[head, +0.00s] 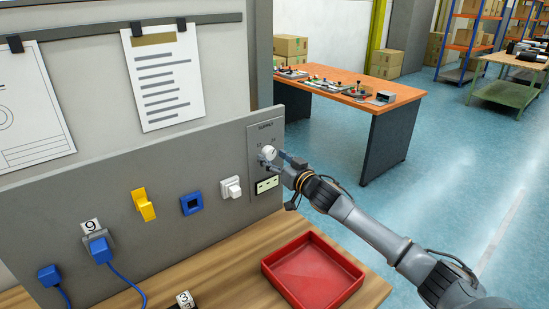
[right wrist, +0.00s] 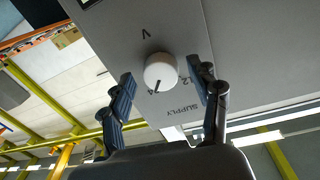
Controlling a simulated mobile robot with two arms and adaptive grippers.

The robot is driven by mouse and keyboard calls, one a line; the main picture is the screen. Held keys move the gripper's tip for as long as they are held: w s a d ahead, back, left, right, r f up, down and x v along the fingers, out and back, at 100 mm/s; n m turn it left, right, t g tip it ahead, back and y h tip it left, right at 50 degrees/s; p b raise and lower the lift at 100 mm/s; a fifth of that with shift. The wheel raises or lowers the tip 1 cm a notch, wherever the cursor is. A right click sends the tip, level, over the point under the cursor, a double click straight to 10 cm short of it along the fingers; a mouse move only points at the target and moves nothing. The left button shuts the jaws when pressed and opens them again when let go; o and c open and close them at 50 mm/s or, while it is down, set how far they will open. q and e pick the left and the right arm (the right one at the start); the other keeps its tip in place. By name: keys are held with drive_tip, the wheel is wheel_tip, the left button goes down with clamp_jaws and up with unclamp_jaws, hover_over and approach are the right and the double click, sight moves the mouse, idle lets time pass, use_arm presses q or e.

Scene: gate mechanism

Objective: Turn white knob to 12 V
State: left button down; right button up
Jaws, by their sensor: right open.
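The white knob (head: 268,153) sits on the grey supply plate (head: 265,132) at the right end of the panel. In the right wrist view the knob (right wrist: 160,68) is round, with a dark pointer mark near its lower edge. A "12" (right wrist: 182,79) is printed beside it, right of the mark; another label near the mark is partly hidden by the knob. My right gripper (head: 287,160) is open in front of the plate. Its two fingers (right wrist: 165,89) stand either side of the knob, with visible gaps. My left gripper is not in view.
A small display (head: 267,185) is below the knob. A white switch (head: 231,187), blue socket (head: 191,203), yellow lever (head: 143,204) and blue plugs (head: 99,249) line the panel. A red tray (head: 312,273) stands on the wooden bench below my right arm.

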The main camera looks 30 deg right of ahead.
drive_tip(key=c, duration=1.2)
drive_tip(key=shift+n, duration=0.4)
drive_tip(key=n, duration=0.3)
drive_tip(key=shift+d+n, duration=0.1)
drive_tip(key=shift+n, duration=0.3)
drive_tip(key=n, duration=0.3)
drive_tip(key=shift+n+b, duration=0.3)
drive_tip(key=shift+n, duration=0.1)
drive_tip(key=n, duration=0.4)
drive_tip(key=shift+d+n+t+y+b, duration=0.15)
drive_tip(key=shift+n+t+y+b, duration=0.15)
drive_tip(key=shift+n, duration=2)
